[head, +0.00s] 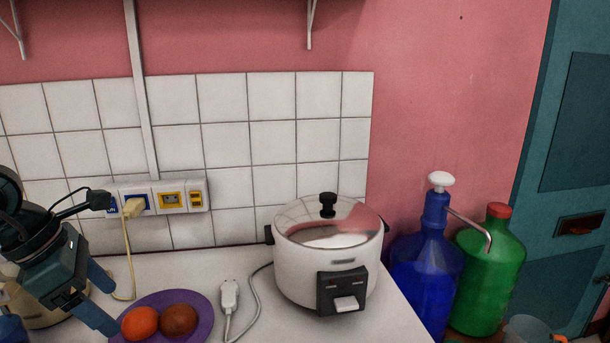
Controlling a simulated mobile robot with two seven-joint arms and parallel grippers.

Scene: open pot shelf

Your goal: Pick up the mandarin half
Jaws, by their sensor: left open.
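A purple plate (203,308) lies on the white counter at the lower left. On it are two round fruits side by side: an orange one (140,323), which looks like the mandarin half, and a reddish-brown one (179,320) touching or nearly touching it on the right. I cannot see a cut face on the orange one. My left gripper (111,307) is open and empty, coming in from the left. Its blue fingers point down and right, and the nearer fingertip is close to the orange fruit's left side. I cannot tell whether they touch. My right gripper is out of view.
A white rice cooker (318,270) stands on the counter to the right, with a white plug (229,295) and cord between it and the plate. A yellowish cord hangs from the wall sockets (170,198) behind the gripper. Blue (427,270) and green (487,275) bottles stand farther right.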

